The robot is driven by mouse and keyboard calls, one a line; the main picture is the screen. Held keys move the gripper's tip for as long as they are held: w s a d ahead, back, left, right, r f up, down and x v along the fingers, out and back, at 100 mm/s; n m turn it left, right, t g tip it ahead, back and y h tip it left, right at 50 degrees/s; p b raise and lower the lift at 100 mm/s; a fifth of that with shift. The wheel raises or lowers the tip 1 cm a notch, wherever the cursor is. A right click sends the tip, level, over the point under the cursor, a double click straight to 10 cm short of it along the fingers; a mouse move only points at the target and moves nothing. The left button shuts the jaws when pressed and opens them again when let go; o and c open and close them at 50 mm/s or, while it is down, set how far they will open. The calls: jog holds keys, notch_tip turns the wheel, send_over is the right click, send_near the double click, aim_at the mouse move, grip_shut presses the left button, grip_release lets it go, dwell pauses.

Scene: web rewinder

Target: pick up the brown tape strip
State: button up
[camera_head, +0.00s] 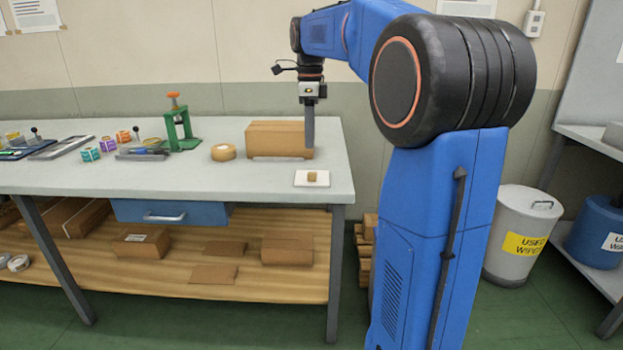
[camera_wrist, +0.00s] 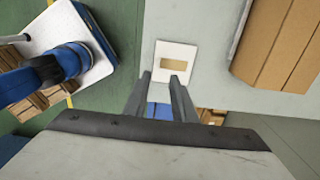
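The brown tape strip (camera_head: 312,176) lies on a small white card (camera_head: 300,182) near the front right corner of the workbench. In the wrist view the strip (camera_wrist: 173,64) shows as a tan rectangle on the white card (camera_wrist: 176,46), just beyond my fingertips. My gripper (camera_head: 310,145) hangs pointing down above the bench, in front of the large brown box and behind the card in the head view. In the wrist view its two fingers (camera_wrist: 160,77) are apart with nothing between them. The fingers do not touch the strip.
The large cardboard box (camera_head: 278,139) stands behind the card; it shows at the right in the wrist view (camera_wrist: 285,45). A tape roll (camera_head: 223,152), a green press (camera_head: 180,130) and small tools are farther left. The bench top (camera_head: 262,181) around the card is clear.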

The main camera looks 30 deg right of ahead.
aim_at(311, 183)
jog(key=f, duration=1.1)
jog(key=shift+s+d+f, duration=0.1)
jog(key=shift+d+f, duration=0.1)
jog(key=shift+c, duration=0.7)
grip_shut()
